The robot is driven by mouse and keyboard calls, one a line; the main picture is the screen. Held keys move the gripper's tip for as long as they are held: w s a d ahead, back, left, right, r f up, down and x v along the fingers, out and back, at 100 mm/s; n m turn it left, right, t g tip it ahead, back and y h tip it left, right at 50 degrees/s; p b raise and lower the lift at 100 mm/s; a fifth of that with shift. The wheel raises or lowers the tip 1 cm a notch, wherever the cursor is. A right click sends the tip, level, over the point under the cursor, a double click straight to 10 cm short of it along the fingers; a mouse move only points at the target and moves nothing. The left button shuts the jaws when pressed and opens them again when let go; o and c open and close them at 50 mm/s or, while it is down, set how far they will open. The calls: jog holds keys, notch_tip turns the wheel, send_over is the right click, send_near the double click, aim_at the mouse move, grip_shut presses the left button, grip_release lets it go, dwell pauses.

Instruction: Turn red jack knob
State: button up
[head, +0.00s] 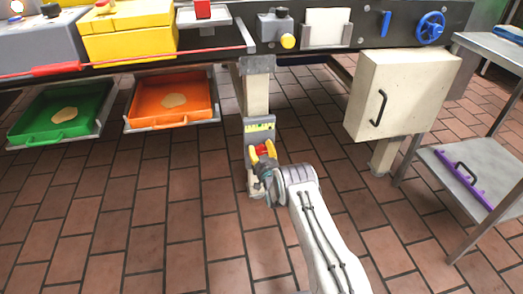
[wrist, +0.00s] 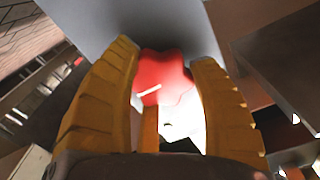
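The red jack knob (wrist: 165,78) has a lobed shape with a white mark on its face. It sits in front of a grey surface in the wrist view. In the head view the red knob (head: 262,149) is small, low on the jack post (head: 257,95), under a yellow-green marked band (head: 259,126). My gripper (wrist: 166,58) has one yellow finger on each side of the knob. The fingers are apart, with narrow gaps beside the knob; firm contact does not show. In the head view my gripper (head: 263,152) is at the post, with the knob between its fingers.
A green tray (head: 20,128) and an orange tray (head: 145,112) hang under the machine at the left. A cream cabinet (head: 400,85) with a black handle is right of the post. A metal cart (head: 470,165) stands at the far right. The tiled floor (head: 130,230) is clear.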

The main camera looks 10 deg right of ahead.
jog(key=shift+w+r, duration=0.1)
jog(key=shift+r, duration=0.15)
jog(key=c, duration=0.5)
jog(key=shift+o, duration=0.2)
